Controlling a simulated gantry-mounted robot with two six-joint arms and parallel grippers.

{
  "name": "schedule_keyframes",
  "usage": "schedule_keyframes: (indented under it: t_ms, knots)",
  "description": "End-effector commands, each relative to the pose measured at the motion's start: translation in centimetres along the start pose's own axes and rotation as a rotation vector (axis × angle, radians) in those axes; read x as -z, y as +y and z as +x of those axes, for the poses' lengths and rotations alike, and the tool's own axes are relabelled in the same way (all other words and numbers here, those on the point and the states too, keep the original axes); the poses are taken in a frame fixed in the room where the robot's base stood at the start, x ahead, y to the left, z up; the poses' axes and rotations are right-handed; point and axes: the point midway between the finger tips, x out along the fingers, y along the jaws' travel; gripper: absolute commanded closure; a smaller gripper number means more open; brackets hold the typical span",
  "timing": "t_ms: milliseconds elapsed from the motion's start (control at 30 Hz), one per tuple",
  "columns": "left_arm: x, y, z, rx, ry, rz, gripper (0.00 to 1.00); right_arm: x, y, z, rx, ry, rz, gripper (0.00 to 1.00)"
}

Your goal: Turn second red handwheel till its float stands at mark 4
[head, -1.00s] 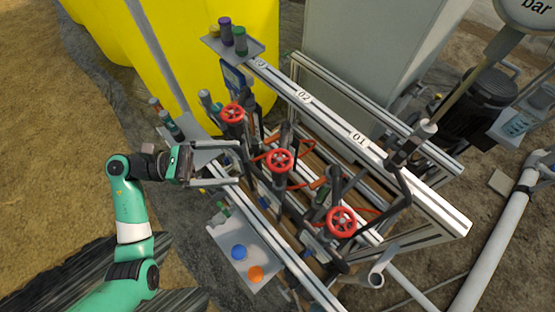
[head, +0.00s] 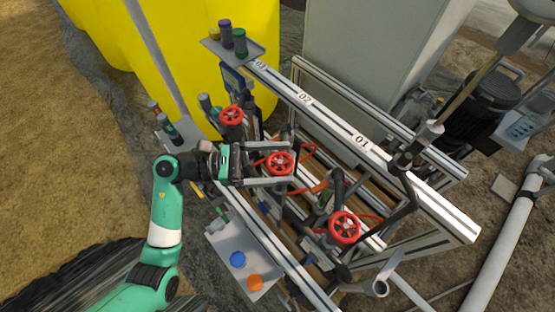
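Three red handwheels sit on the skid: one by label 03 (head: 232,115), the middle one by label 02 (head: 280,163), and one by label 01 (head: 345,227). My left gripper (head: 290,166) comes in from the left, its two fingers on either side of the middle handwheel. The fingers look apart; I cannot tell whether they touch the rim. The float and its marks are too small or hidden to read. My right gripper is not in view.
A white rail (head: 335,122) carries labels 01 to 03. An upper tray (head: 212,45) holds small bottles. Yellow tanks stand behind.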

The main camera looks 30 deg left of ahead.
Motion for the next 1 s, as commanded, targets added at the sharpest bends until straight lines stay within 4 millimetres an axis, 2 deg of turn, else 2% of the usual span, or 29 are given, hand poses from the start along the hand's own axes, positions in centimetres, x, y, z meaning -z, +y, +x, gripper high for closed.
schedule_keyframes:
  t_ms: [33, 367, 667, 1000]
  knots:
    - [0.0, 0.0, 0.0, 0.0, 0.0, 0.0, 0.2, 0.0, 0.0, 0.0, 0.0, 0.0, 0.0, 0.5]
    - [0.0, 0.0, 0.0, 0.0, 0.0, 0.0, 0.79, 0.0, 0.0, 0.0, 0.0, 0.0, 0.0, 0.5]
    - [-0.2, -0.1, 0.0, -0.031, -0.001, -0.002, 0.8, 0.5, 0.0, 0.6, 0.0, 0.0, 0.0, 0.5]
    - [-0.6, -0.3, 0.0, -0.225, 0.003, -0.005, 0.8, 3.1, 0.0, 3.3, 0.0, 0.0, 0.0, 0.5]
